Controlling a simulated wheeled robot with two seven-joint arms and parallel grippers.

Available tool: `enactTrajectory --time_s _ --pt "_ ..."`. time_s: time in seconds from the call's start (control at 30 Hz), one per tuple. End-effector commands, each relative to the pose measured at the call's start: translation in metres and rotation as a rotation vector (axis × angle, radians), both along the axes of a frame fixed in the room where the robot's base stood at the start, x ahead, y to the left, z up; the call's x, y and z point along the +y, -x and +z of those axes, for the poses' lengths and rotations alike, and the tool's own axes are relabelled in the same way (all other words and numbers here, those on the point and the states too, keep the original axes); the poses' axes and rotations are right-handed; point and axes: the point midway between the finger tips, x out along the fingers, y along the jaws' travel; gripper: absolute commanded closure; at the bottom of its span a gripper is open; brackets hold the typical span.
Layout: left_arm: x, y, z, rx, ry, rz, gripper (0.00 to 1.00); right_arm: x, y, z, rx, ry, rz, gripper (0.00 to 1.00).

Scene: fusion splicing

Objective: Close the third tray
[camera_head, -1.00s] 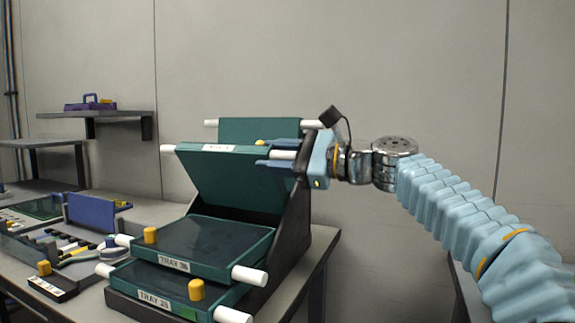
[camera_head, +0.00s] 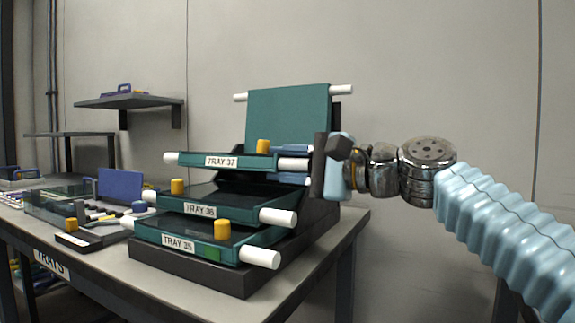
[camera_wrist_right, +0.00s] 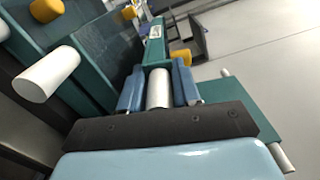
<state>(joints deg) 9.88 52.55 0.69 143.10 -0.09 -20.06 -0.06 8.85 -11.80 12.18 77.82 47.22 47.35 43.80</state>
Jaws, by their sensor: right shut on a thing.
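The third tray, labelled TRAY 37 (camera_head: 190,160), is a teal tray lying nearly flat above TRAY 36 (camera_head: 183,208) and TRAY 35 (camera_head: 160,240). A yellow knob (camera_head: 263,146) stands on it, and a white handle sticks out at each side. My right gripper (camera_head: 284,164) is shut on its right white handle (camera_wrist_right: 159,88), one blue finger on each side in the right wrist view. I cannot tell whether the tray rests on the one below. A fourth teal tray (camera_head: 288,115) stands tilted up behind. My left gripper is not in view.
The stack sits on a black base (camera_head: 190,270) near the right end of the table. A blue case (camera_head: 120,186) and tools lie left of it. A wall shelf (camera_head: 130,102) hangs at the back left. The space right of the table is mostly open.

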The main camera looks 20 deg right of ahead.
Motion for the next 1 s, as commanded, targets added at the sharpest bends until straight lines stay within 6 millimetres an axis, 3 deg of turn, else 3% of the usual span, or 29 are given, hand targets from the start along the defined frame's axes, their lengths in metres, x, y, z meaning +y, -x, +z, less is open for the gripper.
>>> enactTrajectory --time_s 0.67,0.7,0.8,1.0 --pt "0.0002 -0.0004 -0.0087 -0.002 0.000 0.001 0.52 0.0034 0.0016 -0.0118 0.010 -0.008 0.010 1.00" --pt "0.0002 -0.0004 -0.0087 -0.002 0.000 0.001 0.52 0.0034 0.0015 -0.0119 0.010 -0.008 0.010 0.65" --pt "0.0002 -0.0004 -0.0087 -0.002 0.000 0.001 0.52 0.0033 0.0014 -0.0117 0.009 -0.007 0.010 0.52" --pt "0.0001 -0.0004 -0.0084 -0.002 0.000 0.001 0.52 0.0027 0.0012 -0.0112 0.007 -0.006 0.007 0.52"
